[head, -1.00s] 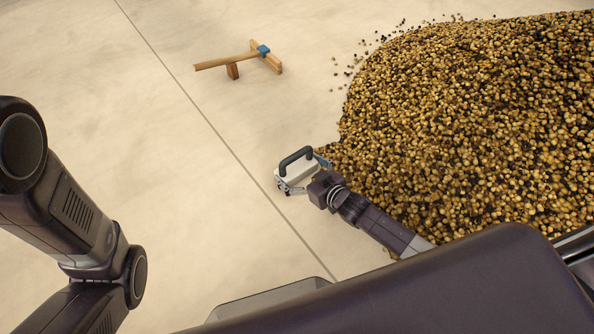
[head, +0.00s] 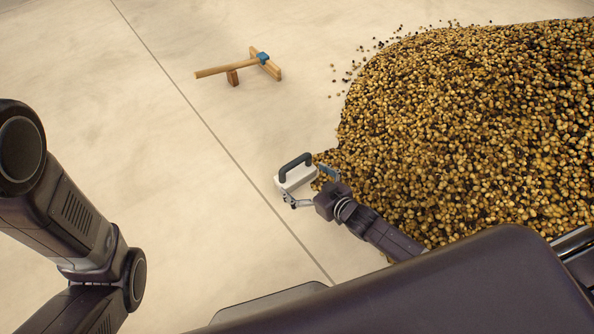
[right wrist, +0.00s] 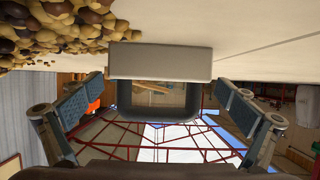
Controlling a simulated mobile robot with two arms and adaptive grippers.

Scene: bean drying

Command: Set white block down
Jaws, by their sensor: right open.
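The white block (head: 296,178) with a dark arched handle (head: 295,165) stands on the pale floor, handle up, at the left edge of the bean heap. My right gripper (head: 310,186) is open at its lower right side, with its fingers apart. In the right wrist view the white block (right wrist: 160,60) and its dark handle frame (right wrist: 160,128) lie between the spread fingers of the right gripper (right wrist: 162,84). Gaps show on both sides, so the fingers look clear of it. My left gripper is out of view.
The bean heap (head: 460,130) fills the right side, with loose beans at its upper left. A wooden tool (head: 228,67) with a blue joint lies on the floor further back. The floor (head: 150,150) left of the block is clear.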

